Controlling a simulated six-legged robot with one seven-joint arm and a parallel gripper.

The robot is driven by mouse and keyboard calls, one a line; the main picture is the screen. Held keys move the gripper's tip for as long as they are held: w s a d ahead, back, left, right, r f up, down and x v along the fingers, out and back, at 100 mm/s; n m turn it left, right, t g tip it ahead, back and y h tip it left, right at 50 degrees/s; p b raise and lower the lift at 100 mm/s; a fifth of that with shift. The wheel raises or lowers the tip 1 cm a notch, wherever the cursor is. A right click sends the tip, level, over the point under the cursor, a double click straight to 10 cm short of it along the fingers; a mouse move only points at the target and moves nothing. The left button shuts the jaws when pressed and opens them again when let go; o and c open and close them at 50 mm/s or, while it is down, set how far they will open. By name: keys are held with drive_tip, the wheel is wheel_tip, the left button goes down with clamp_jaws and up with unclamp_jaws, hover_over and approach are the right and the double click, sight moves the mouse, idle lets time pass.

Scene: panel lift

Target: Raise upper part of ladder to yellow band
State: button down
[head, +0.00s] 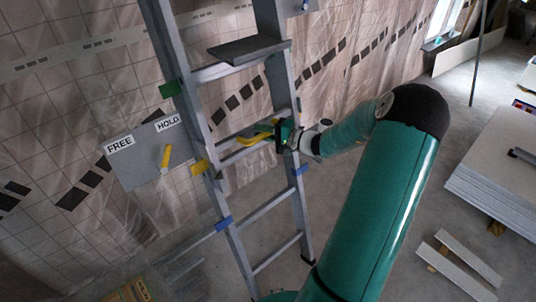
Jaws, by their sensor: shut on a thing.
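The ladder (180,75) stands upright but slanted in the head view. Its left rail carries a green band (170,89), a yellow band (199,167) and a blue band (223,224). A blue band also marks the right rail. A grey step (247,50) sits high on the ladder. My gripper (277,136) is at the right rail, about level with the yellow band, shut on a yellow handle (252,138) at a rung. The fingertips are small and partly hidden. A yellow lever (165,158) on a grey plate points up toward the HOLD label (168,122).
A FREE label (120,143) is on the plate's left. Plastic-covered tiled wall lies behind the ladder. Stacked white panels (495,165) and loose boards (465,262) are at the right. Concrete floor between ladder and panels is partly hidden by my arm.

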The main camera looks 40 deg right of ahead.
drive_tip(key=r, duration=0.1)
drive_tip(key=w+r, duration=0.1)
drive_tip(key=r, duration=0.2)
drive_tip(key=shift+w+r, duration=0.25)
drive_tip(key=shift+r, duration=0.1)
drive_tip(key=c, duration=1.3)
unclamp_jaws()
drive_tip(key=shift+f, duration=0.1)
drive_tip(key=v, duration=1.4)
